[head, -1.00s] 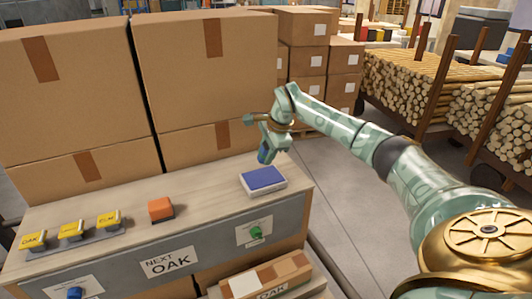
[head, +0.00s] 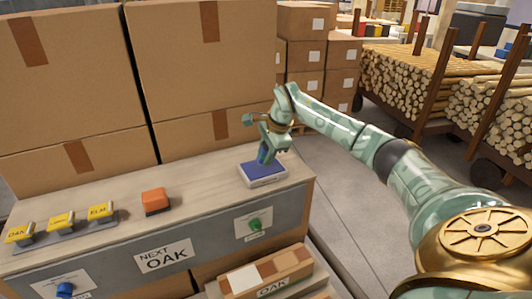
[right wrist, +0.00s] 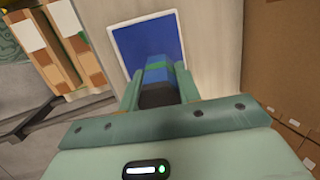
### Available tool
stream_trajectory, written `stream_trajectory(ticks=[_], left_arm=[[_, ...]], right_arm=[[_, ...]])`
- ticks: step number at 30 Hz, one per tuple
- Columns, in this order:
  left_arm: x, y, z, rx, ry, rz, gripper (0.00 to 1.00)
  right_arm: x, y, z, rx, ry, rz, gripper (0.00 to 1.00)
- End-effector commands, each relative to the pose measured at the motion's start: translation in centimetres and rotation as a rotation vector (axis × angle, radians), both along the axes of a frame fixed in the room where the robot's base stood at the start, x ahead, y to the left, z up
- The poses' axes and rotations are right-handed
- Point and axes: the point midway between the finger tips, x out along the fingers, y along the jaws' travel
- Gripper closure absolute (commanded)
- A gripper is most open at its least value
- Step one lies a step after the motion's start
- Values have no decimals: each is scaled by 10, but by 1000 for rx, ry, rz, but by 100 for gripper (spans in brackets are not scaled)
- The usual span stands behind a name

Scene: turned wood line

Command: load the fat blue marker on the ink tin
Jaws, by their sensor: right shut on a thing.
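The ink tin (head: 265,183) is a flat pale box with a blue pad, on the right end of the bench. It also shows in the right wrist view (right wrist: 137,40). My right gripper (head: 266,150) is shut on the fat blue marker (head: 263,156), which shows between the fingers in the right wrist view (right wrist: 157,72). The marker points down over the pad, roughly upright. Its lower end overlaps the pad in the head view; I cannot tell whether it touches. My left gripper is not in view.
Yellow stamps marked with wood names (head: 61,222) stand in a rack at left. An orange block (head: 155,201) sits mid-bench. Large cardboard boxes (head: 200,70) rise behind. A green knob (head: 255,224) is on the bench front, above an OAK carton (head: 268,275).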

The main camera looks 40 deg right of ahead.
Motion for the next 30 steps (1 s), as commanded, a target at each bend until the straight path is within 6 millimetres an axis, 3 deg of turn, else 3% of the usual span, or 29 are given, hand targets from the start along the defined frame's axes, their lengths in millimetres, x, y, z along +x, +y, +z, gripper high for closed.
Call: stream_trajectory(ticks=[30], left_arm=[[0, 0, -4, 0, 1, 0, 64]], right_arm=[[0, 0, -10, 0, 0, 0, 90]])
